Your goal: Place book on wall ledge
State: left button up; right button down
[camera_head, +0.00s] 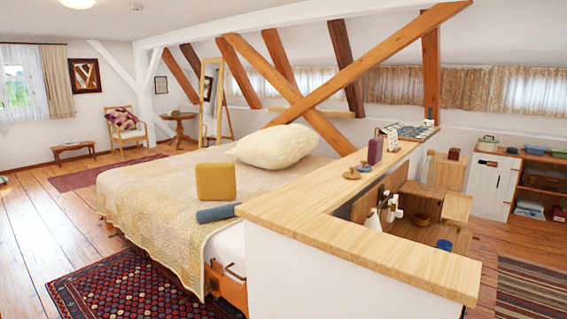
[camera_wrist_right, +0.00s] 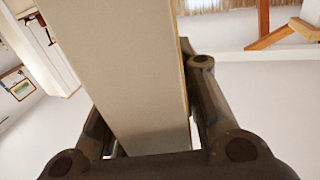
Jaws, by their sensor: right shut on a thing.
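My right gripper (camera_wrist_right: 152,115) is shut on a book-like flat thing (camera_wrist_right: 130,55), seen close up in the right wrist view. Its facing side is plain pale beige, with a thin orange-brown edge along the right. It stretches from between the fingers past the top of the picture, so its far end is hidden. In the head view the wall ledge (camera_head: 300,208) is a light wooden top on a white half wall, running from the front right to the back beside the bed. Neither gripper shows in the head view.
On the ledge's far part stand a maroon upright object (camera_head: 375,151), small wooden pieces (camera_head: 352,173) and a flat patterned item (camera_head: 412,131). The ledge's near part is bare. The bed (camera_head: 160,205) holds a yellow block (camera_head: 216,182), a blue roll (camera_head: 216,213) and a pillow (camera_head: 275,147).

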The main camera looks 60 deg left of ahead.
aim_at(306, 194)
jog(key=u, duration=1.7)
